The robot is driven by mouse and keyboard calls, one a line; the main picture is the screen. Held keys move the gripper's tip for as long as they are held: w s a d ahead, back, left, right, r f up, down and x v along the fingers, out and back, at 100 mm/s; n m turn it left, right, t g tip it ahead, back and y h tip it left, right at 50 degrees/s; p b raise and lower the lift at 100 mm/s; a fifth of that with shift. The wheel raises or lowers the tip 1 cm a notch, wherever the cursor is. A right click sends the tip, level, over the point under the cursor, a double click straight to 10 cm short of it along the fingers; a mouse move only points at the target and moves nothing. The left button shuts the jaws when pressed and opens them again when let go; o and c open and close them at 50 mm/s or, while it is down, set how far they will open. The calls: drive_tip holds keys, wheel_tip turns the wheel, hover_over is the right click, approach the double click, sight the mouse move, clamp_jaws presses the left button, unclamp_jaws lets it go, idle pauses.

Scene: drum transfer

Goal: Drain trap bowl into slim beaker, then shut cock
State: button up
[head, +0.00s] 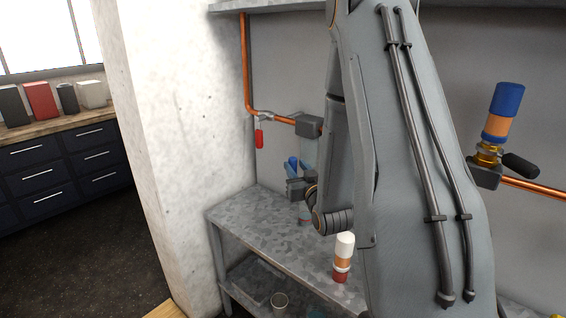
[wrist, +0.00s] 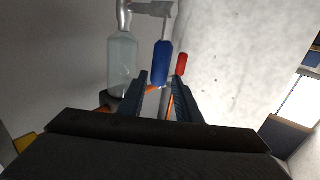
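A clear glass trap bowl (head: 308,150) hangs under a grey block on the copper pipe; it also shows at upper left in the wrist view (wrist: 122,62). A blue handle (head: 292,163) sits beside the bowl, just above my gripper (head: 297,187). In the wrist view the blue handle (wrist: 162,63) appears between and beyond the two fingertips of my gripper (wrist: 162,78). The fingers are apart, with no object clearly held. A pale slim vessel with reddish marks (head: 305,213) shows below my gripper, partly hidden; I cannot tell whether it is the slim beaker.
A red handle (head: 259,139) hangs from the copper pipe (head: 245,70). A white-capped bottle (head: 343,257) stands on the metal shelf (head: 250,215). A blue-orange canister (head: 502,115) on a brass fitting is at right. My arm hides the middle.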

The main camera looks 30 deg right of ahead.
drive_tip(key=shift+w+d+f, duration=0.1)
drive_tip(key=shift+f, duration=0.2)
drive_tip(key=shift+w+r, duration=0.15)
drive_tip(key=shift+w, duration=0.05)
drive_tip(key=w+d+p, duration=0.1)
drive_tip(key=w+p, duration=0.1)
drive_tip(key=w, duration=0.5)
drive_tip(key=shift+p, duration=0.3)
drive_tip(key=shift+w, duration=0.1)
drive_tip(key=shift+c, duration=0.5)
drive_tip(key=shift+d, duration=0.1)
clamp_jaws()
